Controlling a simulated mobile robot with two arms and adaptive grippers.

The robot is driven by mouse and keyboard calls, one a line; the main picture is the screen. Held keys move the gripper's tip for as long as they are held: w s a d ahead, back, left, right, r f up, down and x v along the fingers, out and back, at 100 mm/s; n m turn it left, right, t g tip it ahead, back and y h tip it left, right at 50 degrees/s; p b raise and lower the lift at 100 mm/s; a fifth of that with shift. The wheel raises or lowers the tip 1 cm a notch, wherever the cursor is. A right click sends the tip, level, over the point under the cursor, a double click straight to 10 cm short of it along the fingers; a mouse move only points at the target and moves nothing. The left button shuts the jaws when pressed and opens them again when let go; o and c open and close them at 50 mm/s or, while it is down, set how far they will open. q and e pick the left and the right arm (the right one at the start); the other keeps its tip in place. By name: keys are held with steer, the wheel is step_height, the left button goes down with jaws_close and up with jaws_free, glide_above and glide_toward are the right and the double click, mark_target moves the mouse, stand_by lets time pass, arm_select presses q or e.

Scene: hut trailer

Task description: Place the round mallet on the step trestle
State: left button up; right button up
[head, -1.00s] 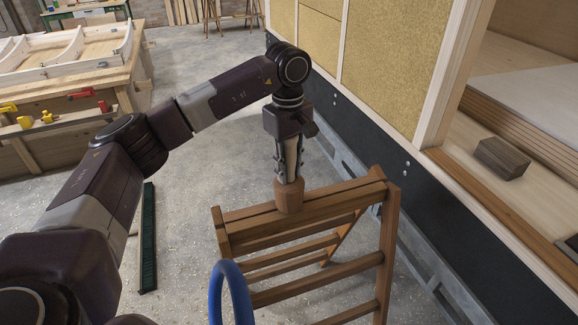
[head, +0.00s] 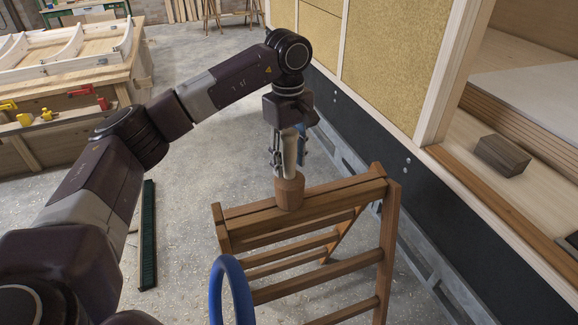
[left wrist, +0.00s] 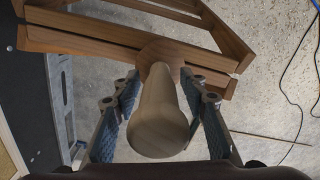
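The round mallet (head: 289,192) stands head down on the top of the wooden step trestle (head: 345,194), near the middle of its top board, with its pale handle pointing up. My left gripper (head: 289,158) is above the mallet head, its fingers on either side of the handle. In the left wrist view, the mallet handle (left wrist: 158,122) stands between the open fingers (left wrist: 163,96), with a gap on both sides. The trestle top (left wrist: 85,46) shows under the brown mallet head there. My right gripper is not in view.
A wall with a dark lower panel (head: 375,130) runs close to the right of the trestle. A dark wooden block (head: 502,156) lies on the ledge at right. A blue loop (head: 232,290) rises in front. A workbench (head: 75,118) stands at left.

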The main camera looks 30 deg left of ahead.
mark_target(289, 131)
arm_select(q)
step_height(289, 131, up, 10)
steer(key=shift+r+b, duration=0.25)
steer(key=shift+b, duration=0.15)
stand_by(0.3)
